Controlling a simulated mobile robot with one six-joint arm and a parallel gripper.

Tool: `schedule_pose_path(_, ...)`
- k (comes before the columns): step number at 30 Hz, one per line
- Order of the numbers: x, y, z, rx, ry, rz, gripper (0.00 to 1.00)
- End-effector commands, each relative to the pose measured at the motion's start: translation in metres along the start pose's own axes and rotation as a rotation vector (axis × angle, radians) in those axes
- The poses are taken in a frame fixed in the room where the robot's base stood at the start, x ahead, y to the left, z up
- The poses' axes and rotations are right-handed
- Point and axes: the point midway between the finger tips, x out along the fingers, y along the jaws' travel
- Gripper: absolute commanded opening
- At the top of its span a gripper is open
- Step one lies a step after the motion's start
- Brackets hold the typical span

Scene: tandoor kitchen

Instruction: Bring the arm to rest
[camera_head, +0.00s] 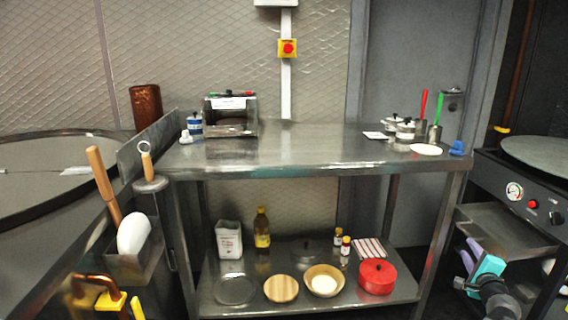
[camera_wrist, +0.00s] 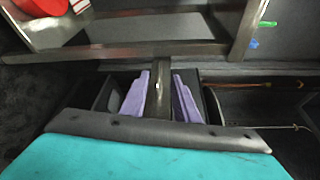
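My gripper (camera_head: 469,254) is at the lower right of the head view, in front of the dark unit with the gauge. Its teal body and two purple fingers show there, pointing up and left. In the wrist view, the purple fingers of my gripper (camera_wrist: 161,82) stand apart with a gap between them. A dark metal bar shows in line with that gap and seems to lie beyond it. I see nothing held. My arm is bent low, and most of it is out of the picture.
A steel table (camera_head: 300,150) stands ahead, with a lower shelf (camera_head: 345,299) bearing a red pot (camera_head: 377,277), bowls and bottles. A dark unit with a gauge (camera_head: 514,191) and an open shelf (camera_head: 505,228) stands close to my gripper. A round-topped counter (camera_head: 50,170) is at left.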

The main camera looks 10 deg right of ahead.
Motion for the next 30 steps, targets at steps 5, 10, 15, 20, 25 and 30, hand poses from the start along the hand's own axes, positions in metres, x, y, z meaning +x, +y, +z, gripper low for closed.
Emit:
schedule_pose_path(5,0.014,0.01,0.055,0.008,-0.069,0.045,0.28)
schedule_pose_path(10,0.023,0.036,0.116,0.018,-0.145,0.11,0.28)
schedule_pose_path(15,0.023,0.071,0.176,-0.002,-0.221,0.19,0.28)
schedule_pose_path(20,0.014,0.109,0.235,-0.05,-0.306,0.279,0.28)
schedule_pose_path(25,-0.009,0.153,0.295,-0.127,-0.414,0.384,0.28)
schedule_pose_path(30,-0.044,0.2,0.351,-0.228,-0.538,0.495,0.28)
